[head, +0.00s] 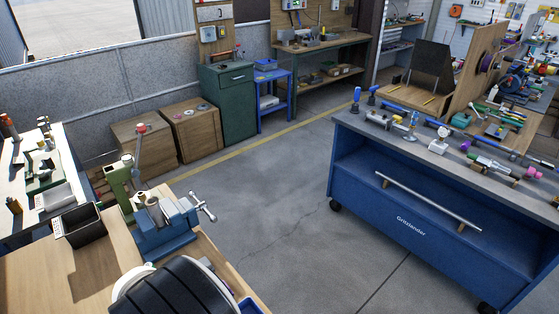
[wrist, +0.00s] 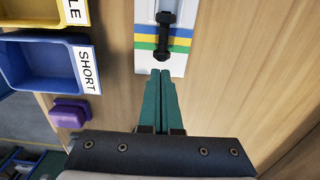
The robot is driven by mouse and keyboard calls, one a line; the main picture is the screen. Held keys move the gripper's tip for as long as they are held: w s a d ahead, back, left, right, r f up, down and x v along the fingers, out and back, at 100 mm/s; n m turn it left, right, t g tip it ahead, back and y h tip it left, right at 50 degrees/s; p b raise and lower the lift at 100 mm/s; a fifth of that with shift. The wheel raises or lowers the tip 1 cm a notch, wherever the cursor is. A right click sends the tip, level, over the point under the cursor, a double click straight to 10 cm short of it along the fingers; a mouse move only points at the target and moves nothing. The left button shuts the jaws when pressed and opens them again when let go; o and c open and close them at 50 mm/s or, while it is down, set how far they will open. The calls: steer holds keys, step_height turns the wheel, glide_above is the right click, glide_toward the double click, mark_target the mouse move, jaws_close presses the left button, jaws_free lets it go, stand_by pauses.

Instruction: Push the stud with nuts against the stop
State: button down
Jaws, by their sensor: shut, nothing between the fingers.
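A black stud with nuts (wrist: 163,38) lies lengthwise on a white plate (wrist: 145,66) with blue, yellow and green stripes in the wrist view. One nut is at its far end and one at its near end, over the green stripe. My gripper (wrist: 160,74) has its green fingers shut together with nothing between them. Its tips are just short of the near end of the stud, in line with it; I cannot tell if they touch. I cannot make out the stop. In the head view I cannot make out the stud or my gripper.
A yellow bin (wrist: 33,21) and a blue bin (wrist: 36,66) labelled SHORT stand left of the plate, with a purple block (wrist: 72,111) below them. Bare wood lies to the right. The head view shows a vise (head: 168,225), a black box (head: 82,230) and a blue workbench (head: 410,215).

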steer(key=shift+f, duration=0.65)
steer(key=shift+r, duration=0.2)
steer(key=shift+s+d, duration=1.5)
steer(key=shift+d, duration=0.05)
stand_by(1.0)
steer(key=shift+a, duration=0.1)
steer(key=shift+w+a, duration=0.2)
steer(key=shift+w, duration=0.1)
steer(key=shift+r, duration=3.55)
